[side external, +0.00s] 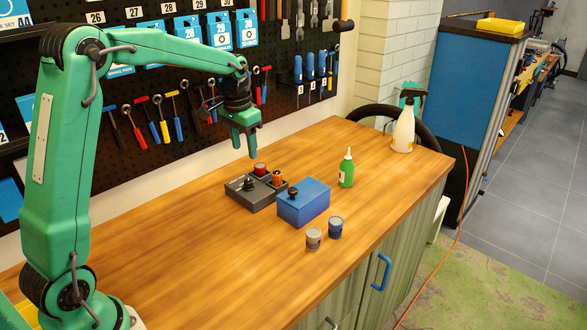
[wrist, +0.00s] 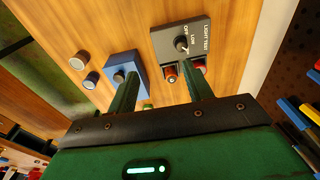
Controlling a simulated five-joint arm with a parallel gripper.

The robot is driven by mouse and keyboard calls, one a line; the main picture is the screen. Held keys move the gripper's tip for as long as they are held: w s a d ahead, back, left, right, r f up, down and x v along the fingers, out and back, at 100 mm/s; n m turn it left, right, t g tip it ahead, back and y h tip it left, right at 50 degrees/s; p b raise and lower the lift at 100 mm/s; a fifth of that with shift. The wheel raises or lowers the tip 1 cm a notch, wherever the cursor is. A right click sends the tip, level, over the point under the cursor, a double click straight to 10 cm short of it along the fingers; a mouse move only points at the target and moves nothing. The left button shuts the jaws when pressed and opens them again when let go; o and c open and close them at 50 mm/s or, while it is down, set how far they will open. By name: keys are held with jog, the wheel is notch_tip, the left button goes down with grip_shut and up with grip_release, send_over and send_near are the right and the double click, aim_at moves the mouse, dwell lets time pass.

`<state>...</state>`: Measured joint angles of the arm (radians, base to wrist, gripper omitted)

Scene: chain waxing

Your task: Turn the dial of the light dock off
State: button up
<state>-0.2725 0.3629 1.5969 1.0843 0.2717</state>
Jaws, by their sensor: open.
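The light dock is a dark grey box on the bench (side external: 262,203), and it shows in the wrist view (wrist: 165,43) with white lettering beside its dial. Its black dial (side external: 249,184) stands on the near-left part of the top, and it also shows in the wrist view (wrist: 182,44). I cannot tell surely which mark the dial points at. A red-topped light (side external: 260,168) and an orange-red light (side external: 278,178) sit in the dock. My gripper (side external: 246,150) is open and empty, above and behind the dock. Its two green fingers (wrist: 164,82) are apart, touching nothing.
A blue box with a black knob (side external: 313,206) stands close beside the dock. A green bottle (side external: 347,172), two small cans (side external: 313,239) and a spray bottle (side external: 403,132) are further off. The tool pegboard (side external: 150,95) stands behind. The front left of the bench is clear.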

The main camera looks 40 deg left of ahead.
jog(key=g, duration=0.1)
send_over(248, 181)
notch_tip(248, 181, down, 7)
jog(key=shift+f, duration=0.15)
jog(key=shift+f, duration=3.75)
jog(key=c, duration=1)
